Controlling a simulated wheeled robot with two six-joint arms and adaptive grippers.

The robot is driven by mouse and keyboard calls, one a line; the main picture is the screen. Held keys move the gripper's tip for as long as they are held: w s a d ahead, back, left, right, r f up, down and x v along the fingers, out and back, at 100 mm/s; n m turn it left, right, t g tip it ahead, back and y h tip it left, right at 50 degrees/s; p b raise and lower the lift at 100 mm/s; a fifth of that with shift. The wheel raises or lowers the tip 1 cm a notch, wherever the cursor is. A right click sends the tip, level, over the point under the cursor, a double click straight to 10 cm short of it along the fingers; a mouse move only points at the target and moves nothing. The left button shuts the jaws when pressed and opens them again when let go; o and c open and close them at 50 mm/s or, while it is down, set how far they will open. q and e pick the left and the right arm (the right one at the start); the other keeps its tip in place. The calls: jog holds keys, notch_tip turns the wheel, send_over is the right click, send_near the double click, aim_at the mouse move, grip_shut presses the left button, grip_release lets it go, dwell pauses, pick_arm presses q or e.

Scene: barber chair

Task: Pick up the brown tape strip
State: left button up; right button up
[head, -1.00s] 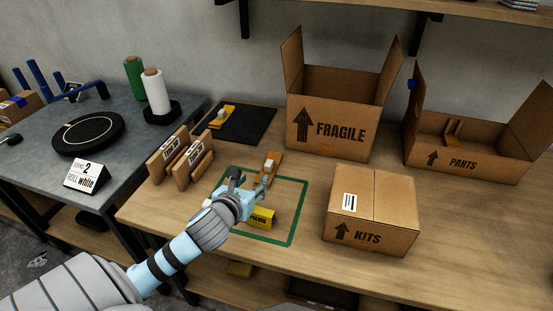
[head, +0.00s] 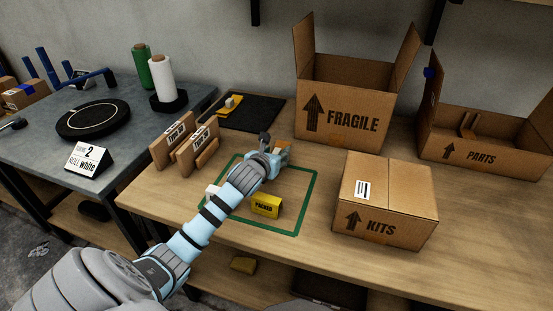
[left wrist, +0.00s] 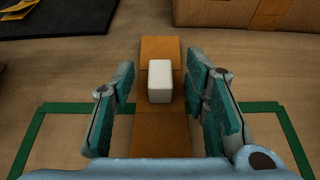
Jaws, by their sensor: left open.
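The brown tape strip (left wrist: 159,130) lies on the table in the left wrist view, running away from me, with a white block (left wrist: 159,82) on it. In the head view only a small part of the strip (head: 285,145) shows past my gripper. My left gripper (left wrist: 160,80) is open, with one finger on each side of the strip and the block, and gaps on both sides. It also shows in the head view (head: 275,147), at the back edge of the green outline. My right gripper is in neither view.
A yellow PACKED block (head: 266,205) stands within the green outline (head: 310,205). The KITS box (head: 390,210) is to the right, the FRAGILE box (head: 345,125) behind. Brown upright boards (head: 172,150) stand left. A black mat (head: 260,110) holds a yellow strip.

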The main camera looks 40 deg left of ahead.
pick_arm(q)
jog(key=c, duration=0.9)
